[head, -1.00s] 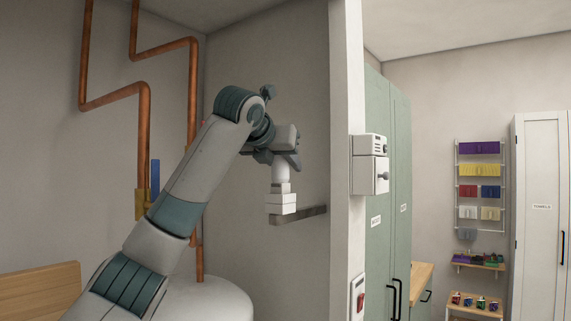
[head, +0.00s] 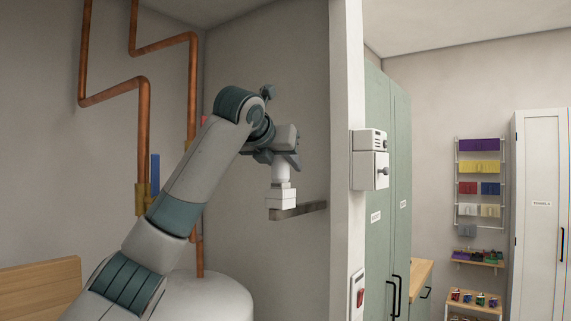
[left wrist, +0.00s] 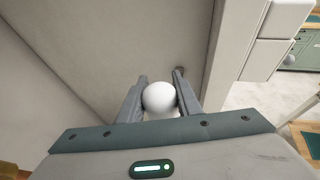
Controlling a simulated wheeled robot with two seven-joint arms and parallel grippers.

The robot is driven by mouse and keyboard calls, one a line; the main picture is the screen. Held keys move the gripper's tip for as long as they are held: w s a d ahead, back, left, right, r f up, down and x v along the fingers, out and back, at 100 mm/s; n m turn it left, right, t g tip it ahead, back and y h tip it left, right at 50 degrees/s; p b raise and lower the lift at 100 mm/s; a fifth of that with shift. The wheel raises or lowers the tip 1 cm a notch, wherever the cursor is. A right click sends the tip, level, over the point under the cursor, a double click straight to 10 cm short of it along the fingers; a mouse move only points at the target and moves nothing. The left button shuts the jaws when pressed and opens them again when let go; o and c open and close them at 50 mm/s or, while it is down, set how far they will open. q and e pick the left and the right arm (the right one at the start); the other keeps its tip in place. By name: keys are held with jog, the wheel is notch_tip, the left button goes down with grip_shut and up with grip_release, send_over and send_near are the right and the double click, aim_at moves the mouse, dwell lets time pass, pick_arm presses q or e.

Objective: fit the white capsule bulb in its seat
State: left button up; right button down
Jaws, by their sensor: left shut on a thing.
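The white capsule bulb (head: 281,173) hangs upright below my left gripper (head: 280,161) in the head view. The gripper is shut on it. In the left wrist view the bulb's round white end (left wrist: 159,98) shows between the two fingers of the gripper (left wrist: 156,93). Directly below the bulb in the head view is a white blocky seat (head: 281,201) on a dark wall bracket (head: 309,209). The bulb's lower end meets the seat's top in the picture; I cannot tell whether it is fully in. My right gripper is not in view.
A wall edge (head: 346,240) stands right of the bracket and carries a white box (head: 370,169) and a red switch (head: 359,297). Copper pipes (head: 143,130) and a white tank (head: 215,298) are at left. Green cabinets (head: 385,230) stand farther right.

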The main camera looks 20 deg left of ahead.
pick_arm(q)
jog(key=o, duration=1.1)
jog(key=shift+s+r+b, duration=0.15)
jog(key=shift+s+b, duration=0.15)
jog(key=shift+s, duration=0.1)
jog(key=shift+b+v, duration=2.7)
jog(key=shift+v, duration=5.6)
